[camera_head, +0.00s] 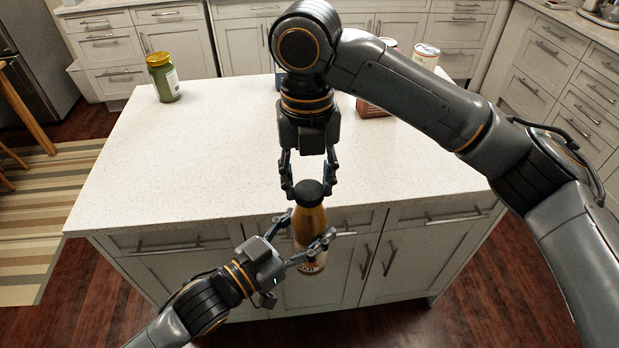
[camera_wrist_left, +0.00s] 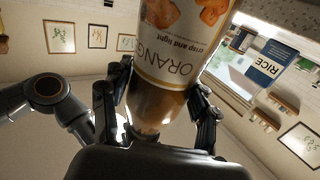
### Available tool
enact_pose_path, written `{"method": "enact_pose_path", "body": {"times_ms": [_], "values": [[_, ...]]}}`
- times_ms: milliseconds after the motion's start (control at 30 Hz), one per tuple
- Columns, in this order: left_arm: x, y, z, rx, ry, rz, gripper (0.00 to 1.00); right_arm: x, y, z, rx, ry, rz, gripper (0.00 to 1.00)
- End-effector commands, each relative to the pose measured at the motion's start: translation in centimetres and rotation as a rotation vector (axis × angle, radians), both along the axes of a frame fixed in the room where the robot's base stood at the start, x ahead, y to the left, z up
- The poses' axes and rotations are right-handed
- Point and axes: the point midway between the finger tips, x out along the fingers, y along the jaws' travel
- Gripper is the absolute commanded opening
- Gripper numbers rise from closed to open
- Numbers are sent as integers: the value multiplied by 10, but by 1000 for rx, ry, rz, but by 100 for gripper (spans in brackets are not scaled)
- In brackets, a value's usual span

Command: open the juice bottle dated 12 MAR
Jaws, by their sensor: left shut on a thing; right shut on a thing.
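An orange juice bottle (camera_head: 309,228) with a dark cap (camera_head: 308,191) is upright in front of the counter's near edge in the head view. My left gripper (camera_head: 307,227) is shut around its body from the lower left. My right gripper (camera_head: 309,188) points down from above, its fingers shut on the cap. In the left wrist view, the bottle (camera_wrist_left: 157,100) appears upside down between the left fingers (camera_wrist_left: 160,105), with a cream label reading "ORANGE" and "crisp and light". No date is readable, and the cap is hidden there.
The white countertop (camera_head: 200,150) is largely clear. A green jar (camera_head: 163,80) with a gold lid stands at its back left. A white can (camera_head: 426,56) and a reddish-brown item (camera_head: 370,108) stand behind my right arm. The left wrist view shows a blue-and-white rice box (camera_wrist_left: 262,62).

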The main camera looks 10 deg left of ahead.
Motion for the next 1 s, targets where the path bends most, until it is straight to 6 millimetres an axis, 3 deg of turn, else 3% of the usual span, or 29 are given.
{"method": "enact_pose_path", "body": {"times_ms": [267,1000], "values": [[-3,-3,5,-6,-12,-10,0,4,1,1,8,-10,373,5],[-3,-3,5,-5,-13,-9,0,3,1,3,8,-7,379,5]]}}
